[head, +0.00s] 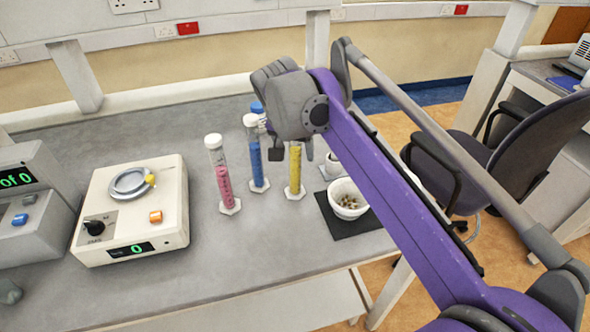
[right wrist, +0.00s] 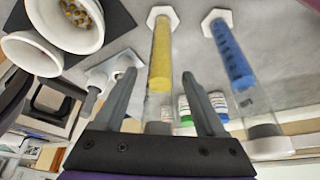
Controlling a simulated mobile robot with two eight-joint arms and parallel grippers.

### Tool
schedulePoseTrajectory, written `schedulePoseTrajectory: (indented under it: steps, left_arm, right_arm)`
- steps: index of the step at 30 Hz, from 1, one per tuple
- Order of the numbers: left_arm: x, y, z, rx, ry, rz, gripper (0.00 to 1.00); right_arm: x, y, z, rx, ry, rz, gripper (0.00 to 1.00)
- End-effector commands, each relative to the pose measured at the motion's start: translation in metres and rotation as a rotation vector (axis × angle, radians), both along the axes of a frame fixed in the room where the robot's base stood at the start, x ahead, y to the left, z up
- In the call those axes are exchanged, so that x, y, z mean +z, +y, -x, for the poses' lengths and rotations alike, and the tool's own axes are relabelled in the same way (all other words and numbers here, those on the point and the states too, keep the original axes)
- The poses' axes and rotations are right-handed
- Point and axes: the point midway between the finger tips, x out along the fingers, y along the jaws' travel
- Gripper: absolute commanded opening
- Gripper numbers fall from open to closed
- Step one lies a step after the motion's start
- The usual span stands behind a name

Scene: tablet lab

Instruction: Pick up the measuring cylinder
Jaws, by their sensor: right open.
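Several measuring cylinders stand upright on the grey bench: one with pink liquid (head: 224,180), one with blue liquid (head: 256,165) and one with yellow liquid (head: 295,172). My right gripper (head: 291,150) is at the upper part of the yellow cylinder, whose top is hidden behind it in the head view. In the right wrist view the gripper (right wrist: 158,76) is open, and the yellow cylinder (right wrist: 161,58) shows between its two fingers, with gaps on both sides. The blue cylinder (right wrist: 230,60) stands to its right there. I do not see my left gripper.
A white bowl of small brown pieces (head: 348,203) sits on a dark mat (head: 345,229) close by. A white balance-like device (head: 135,215) stands left. White-lidded bottles (right wrist: 219,105) show in the wrist view. The front of the bench is clear.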

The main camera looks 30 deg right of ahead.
Motion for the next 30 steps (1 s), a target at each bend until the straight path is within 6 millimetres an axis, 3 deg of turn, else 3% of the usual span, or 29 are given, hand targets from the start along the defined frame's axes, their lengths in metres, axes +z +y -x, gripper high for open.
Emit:
schedulePoseTrajectory:
  steps: [5, 17, 30]
  left_arm:
    - [0.0004, 0.0000, -0.0001, 0.000, 0.000, 0.000, 0.50]
    - [0.0003, 0.0000, 0.0000, 0.000, 0.000, 0.000, 0.50]
    - [0.0004, 0.0000, -0.0001, 0.000, 0.000, 0.000, 0.50]
  right_arm:
    - [0.0005, 0.0001, 0.0001, 0.000, 0.000, 0.000, 0.71]
    - [0.0007, 0.0002, 0.0002, 0.000, 0.000, 0.000, 0.00]
    - [0.0008, 0.0002, 0.0003, 0.000, 0.000, 0.000, 0.00]
